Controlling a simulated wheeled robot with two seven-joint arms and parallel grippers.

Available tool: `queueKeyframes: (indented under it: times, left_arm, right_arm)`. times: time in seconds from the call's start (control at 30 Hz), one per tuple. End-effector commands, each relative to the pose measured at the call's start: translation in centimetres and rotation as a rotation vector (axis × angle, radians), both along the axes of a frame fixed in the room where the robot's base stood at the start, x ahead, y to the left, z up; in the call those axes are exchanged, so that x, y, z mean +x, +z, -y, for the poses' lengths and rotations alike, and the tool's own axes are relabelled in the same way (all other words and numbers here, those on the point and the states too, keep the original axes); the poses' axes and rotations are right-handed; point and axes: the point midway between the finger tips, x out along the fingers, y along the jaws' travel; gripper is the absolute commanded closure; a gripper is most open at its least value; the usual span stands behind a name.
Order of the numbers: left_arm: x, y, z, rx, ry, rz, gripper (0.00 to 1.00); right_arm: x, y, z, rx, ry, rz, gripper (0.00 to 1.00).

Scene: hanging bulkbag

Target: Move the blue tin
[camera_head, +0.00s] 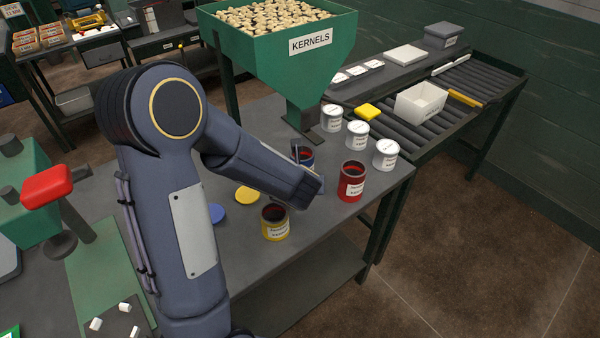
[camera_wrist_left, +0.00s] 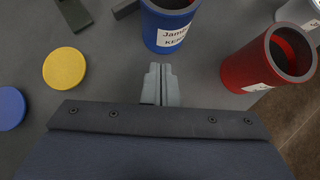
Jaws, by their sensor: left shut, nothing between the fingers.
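The blue tin (camera_head: 306,160) stands upright on the grey table, partly hidden behind my left arm's wrist in the head view. In the left wrist view the blue tin (camera_wrist_left: 170,27) is just beyond my fingertips and is cut off by the top edge. My left gripper (camera_wrist_left: 160,72) is shut and empty, with its fingertips pointing at the lower side of the tin and a small gap seeming to remain. In the head view its fingers are mostly hidden by the wrist. My right gripper is in neither view.
A red tin (camera_head: 351,182) stands right of the blue one, a yellow tin (camera_head: 275,222) nearer. A yellow lid (camera_head: 246,195) and a blue lid (camera_head: 216,213) lie at left. White tins (camera_head: 386,153) stand behind. The green kernels hopper (camera_head: 310,75) rises over the table's back.

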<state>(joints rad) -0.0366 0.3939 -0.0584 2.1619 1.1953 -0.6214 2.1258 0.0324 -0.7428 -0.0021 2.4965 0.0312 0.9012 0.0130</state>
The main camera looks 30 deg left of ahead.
Motion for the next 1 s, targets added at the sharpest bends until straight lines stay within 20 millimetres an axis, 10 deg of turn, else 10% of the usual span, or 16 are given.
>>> queueKeyframes:
  times: [1.0]
  left_arm:
    - [6.9,0.0,-3.8,0.000,0.000,0.001,1.00]
  right_arm:
    - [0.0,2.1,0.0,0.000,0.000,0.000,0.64]
